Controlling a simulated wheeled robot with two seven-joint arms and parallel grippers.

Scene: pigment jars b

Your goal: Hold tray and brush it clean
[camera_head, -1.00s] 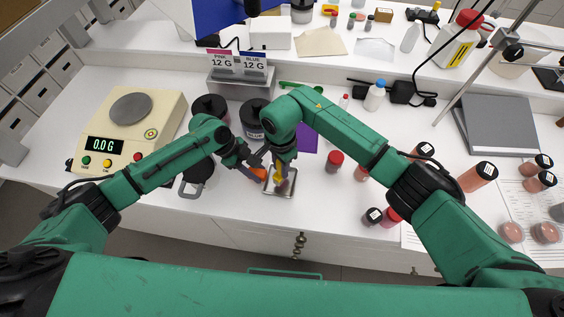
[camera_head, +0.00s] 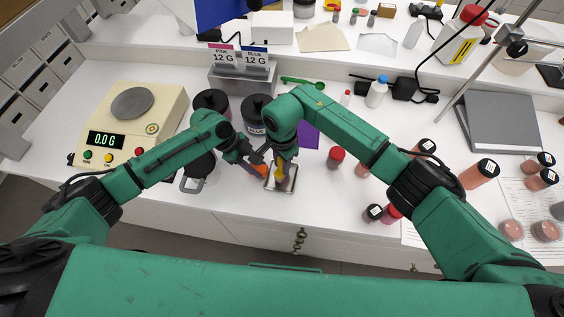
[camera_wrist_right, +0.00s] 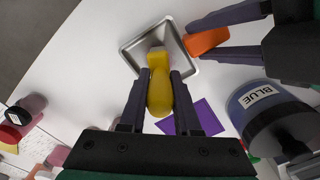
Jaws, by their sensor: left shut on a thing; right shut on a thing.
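A small square metal tray (camera_head: 284,189) is near the front edge of the bench; it also shows in the right wrist view (camera_wrist_right: 133,46). My left gripper (camera_head: 259,167) is shut on an orange grip (camera_wrist_right: 206,42) at the tray's side. My right gripper (camera_head: 280,167) is shut on a brush with a yellow handle (camera_wrist_right: 159,92). The brush's pale head (camera_wrist_right: 157,58) is over the tray's inside, bristles toward its floor. Whether the bristles touch the floor is hard to tell. I see no clear powder in the tray.
A jar labelled BLUE (camera_head: 254,117) and another dark jar (camera_head: 211,103) stand behind my grippers. A scale (camera_head: 132,103) is at the left.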

